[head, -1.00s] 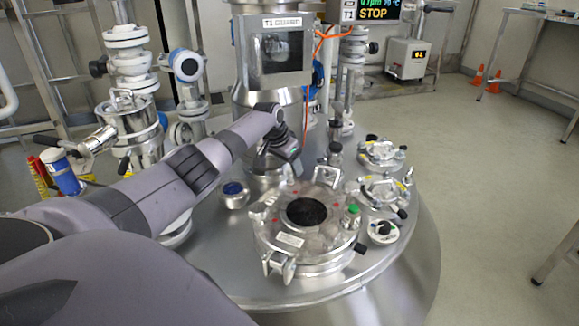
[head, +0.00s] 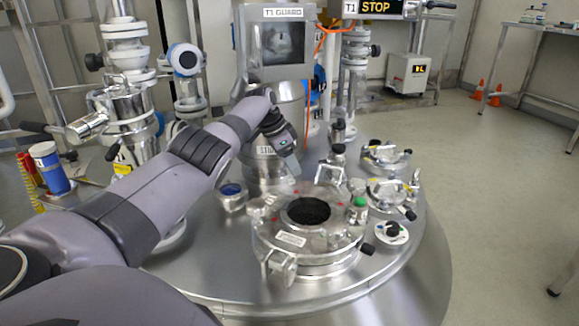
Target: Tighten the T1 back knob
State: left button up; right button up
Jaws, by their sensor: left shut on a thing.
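The round steel manway lid (head: 268,229) with a dark opening (head: 305,211) sits on top of the T1 vessel (head: 210,270). My left arm reaches in from the left. My left gripper (head: 292,168) points down at the back edge of this lid, below the T1 guard box. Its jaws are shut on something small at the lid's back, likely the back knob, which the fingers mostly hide. A clamp (head: 278,268) shows at the lid's front and a green-topped fitting (head: 358,208) at its right. My right gripper is not in view.
The T1 guard box (head: 275,42) stands close behind my left gripper. Smaller clamped ports (head: 388,192) lie to the right of the lid, and a small blue-centred fitting (head: 232,195) to its left. Valves and pipes (head: 128,110) crowd the back left. The floor at right is open.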

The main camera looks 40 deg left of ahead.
pick_arm(q)
jog(key=shift+r, duration=0.1)
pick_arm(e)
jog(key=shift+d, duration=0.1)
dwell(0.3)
pick_arm(q)
jog(key=o, duration=1.1)
jog(key=shift+c, duration=0.2)
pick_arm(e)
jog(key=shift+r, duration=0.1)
pick_arm(q)
jog(key=shift+r, duration=0.15)
jog(key=shift+s+r+p, duration=0.1)
jog(key=shift+r+p, duration=0.15)
jog(key=shift+p, duration=0.3)
jog(key=shift+s+a+r+p, duration=0.1)
jog(key=shift+s+r+p, duration=0.05)
jog(key=shift+r+p, duration=0.3)
jog(key=shift+p+v, duration=1.8)
jog(key=shift+v, duration=0.9)
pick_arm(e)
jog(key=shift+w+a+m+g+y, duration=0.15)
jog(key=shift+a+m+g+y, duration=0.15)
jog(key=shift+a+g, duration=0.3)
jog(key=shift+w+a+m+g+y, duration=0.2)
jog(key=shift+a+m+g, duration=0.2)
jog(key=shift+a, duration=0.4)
